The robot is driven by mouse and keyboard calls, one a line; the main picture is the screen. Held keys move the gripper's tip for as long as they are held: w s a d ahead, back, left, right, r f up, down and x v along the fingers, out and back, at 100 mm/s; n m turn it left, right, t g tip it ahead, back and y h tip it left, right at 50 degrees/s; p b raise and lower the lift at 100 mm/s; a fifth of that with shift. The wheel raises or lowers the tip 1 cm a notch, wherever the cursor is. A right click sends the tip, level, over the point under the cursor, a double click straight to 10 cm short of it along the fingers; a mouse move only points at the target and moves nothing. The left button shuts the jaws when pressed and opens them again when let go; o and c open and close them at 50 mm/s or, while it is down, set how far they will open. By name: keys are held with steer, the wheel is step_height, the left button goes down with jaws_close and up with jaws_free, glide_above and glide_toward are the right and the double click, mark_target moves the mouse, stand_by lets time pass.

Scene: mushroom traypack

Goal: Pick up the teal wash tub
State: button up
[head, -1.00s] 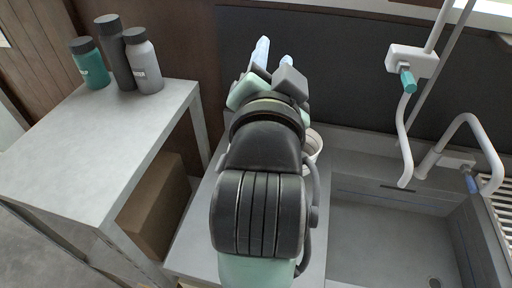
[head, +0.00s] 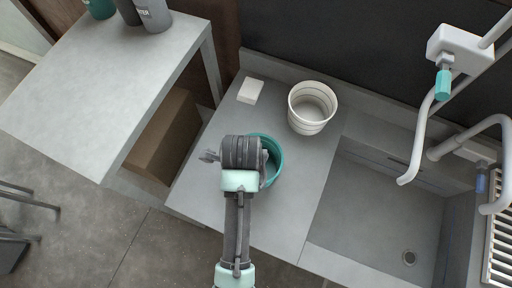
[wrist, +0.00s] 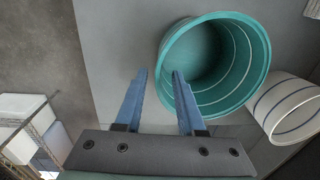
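The teal wash tub (head: 274,162) stands upright on the grey counter in the head view, partly hidden behind my arm. In the wrist view the tub (wrist: 228,62) is large, right of centre, with its open mouth facing the camera and looking empty. I cannot tell whether either finger touches the tub. In the head view my fingertips are hidden.
A white ringed bucket (head: 312,104) stands just behind the tub, close to it in the wrist view (wrist: 290,108). A white block (head: 250,91) lies at the back of the counter. A sink (head: 375,215) is to the right, a grey side table (head: 105,85) with bottles to the left.

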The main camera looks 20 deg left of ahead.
steer(key=shift+w+f+p, duration=0.2)
steer(key=shift+f+p, duration=0.25)
steer(key=shift+f, duration=3)
jaws_close()
